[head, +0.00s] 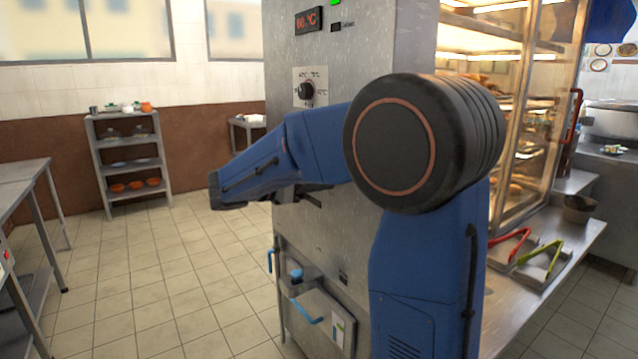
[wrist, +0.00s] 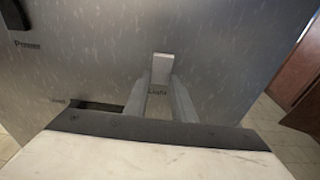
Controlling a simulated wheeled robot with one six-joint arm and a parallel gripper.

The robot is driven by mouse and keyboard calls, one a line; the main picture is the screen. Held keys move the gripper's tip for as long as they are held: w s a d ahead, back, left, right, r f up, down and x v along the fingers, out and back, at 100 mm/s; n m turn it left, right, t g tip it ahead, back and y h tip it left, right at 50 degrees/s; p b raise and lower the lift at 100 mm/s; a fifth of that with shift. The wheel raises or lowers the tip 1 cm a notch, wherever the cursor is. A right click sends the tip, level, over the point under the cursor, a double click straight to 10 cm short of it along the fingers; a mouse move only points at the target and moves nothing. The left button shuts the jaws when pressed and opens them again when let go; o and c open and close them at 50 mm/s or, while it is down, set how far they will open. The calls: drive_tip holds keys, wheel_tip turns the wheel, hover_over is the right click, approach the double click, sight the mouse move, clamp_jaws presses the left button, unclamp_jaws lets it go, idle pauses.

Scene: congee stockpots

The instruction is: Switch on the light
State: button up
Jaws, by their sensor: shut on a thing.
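In the wrist view a small pale light switch (wrist: 162,68) sits on the grey metal panel (wrist: 225,45), with the word "Light" just below it. My gripper (wrist: 161,82) reaches up to the panel with its two grey fingers, one at each side of the switch, and is shut on it. Whether the switch is up or down I cannot tell. In the head view my blue arm crosses in front of the steel cabinet (head: 330,235) and hides the switch; the fingers cannot be made out there.
A black control labelled "Power" (wrist: 12,14) is at the panel's upper left. In the head view the cabinet carries a red temperature display (head: 308,20) and a black knob (head: 305,91). A glass food case (head: 515,120) stands at right. Tiled floor (head: 170,265) is free at left.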

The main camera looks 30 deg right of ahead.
drive_tip(key=o, duration=1.1)
drive_tip(key=shift+c, duration=0.2)
drive_tip(key=shift+a, duration=0.1)
drive_tip(key=a+r, duration=0.2)
drive_tip(key=a, duration=1.5)
drive_tip(key=shift+s+r, duration=0.15)
drive_tip(key=shift+s, duration=0.15)
